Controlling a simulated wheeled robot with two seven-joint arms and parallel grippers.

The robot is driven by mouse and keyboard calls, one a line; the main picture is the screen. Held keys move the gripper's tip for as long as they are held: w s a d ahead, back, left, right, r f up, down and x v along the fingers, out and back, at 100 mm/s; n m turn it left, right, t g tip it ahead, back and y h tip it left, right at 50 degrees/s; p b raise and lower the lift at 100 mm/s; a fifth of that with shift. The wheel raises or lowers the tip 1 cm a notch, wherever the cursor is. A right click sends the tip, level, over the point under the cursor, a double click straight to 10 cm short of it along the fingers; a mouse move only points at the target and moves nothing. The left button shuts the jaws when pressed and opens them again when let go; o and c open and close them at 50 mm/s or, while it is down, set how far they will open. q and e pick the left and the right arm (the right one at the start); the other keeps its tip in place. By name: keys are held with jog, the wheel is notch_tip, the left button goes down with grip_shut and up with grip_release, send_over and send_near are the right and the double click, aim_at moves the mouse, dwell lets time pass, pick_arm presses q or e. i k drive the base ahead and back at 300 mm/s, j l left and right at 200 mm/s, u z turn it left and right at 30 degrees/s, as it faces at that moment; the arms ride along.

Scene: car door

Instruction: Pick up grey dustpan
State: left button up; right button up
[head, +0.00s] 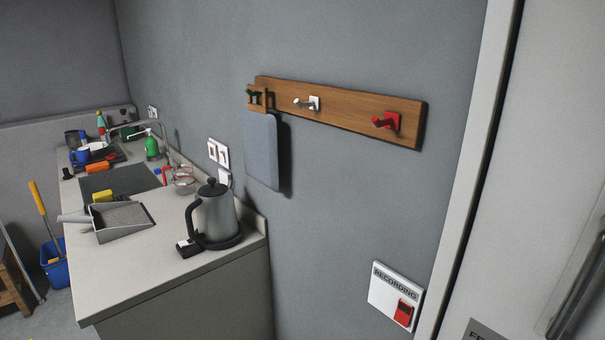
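The grey dustpan (122,220) lies on the light countertop at the left of the head view, left of the kettle. Its handle (75,217) points left, toward the counter's left edge. Its tray is dark inside with a paler rim. A yellow object (102,196) sits at or just behind the dustpan's back edge; I cannot tell whether they touch. Neither of my grippers shows in the head view.
A kettle (217,212) stands right of the dustpan, with a small dark box (187,248) by it. The front countertop (112,278) is clear. A blue bucket (54,262) stands on the floor at left. A wooden hook rail (355,109) is on the wall.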

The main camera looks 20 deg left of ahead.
aim_at(112, 221)
jog(key=u, duration=1.9)
jog(key=k+l+z, duration=0.25)
jog(key=k+l, duration=0.85)
jog(key=i+j+z, duration=0.3)
jog(key=j, duration=0.35)
jog(key=i+j+z, duration=0.15)
jog(key=j, duration=0.25)
jog(key=i+j+z, duration=0.15)
jog(key=j, duration=0.25)
jog(key=i+j+z, duration=0.15)
jog(key=j, duration=0.25)
jog(key=i+j+z, duration=0.15)
jog(key=j, duration=0.3)
jog(key=i, duration=0.05)
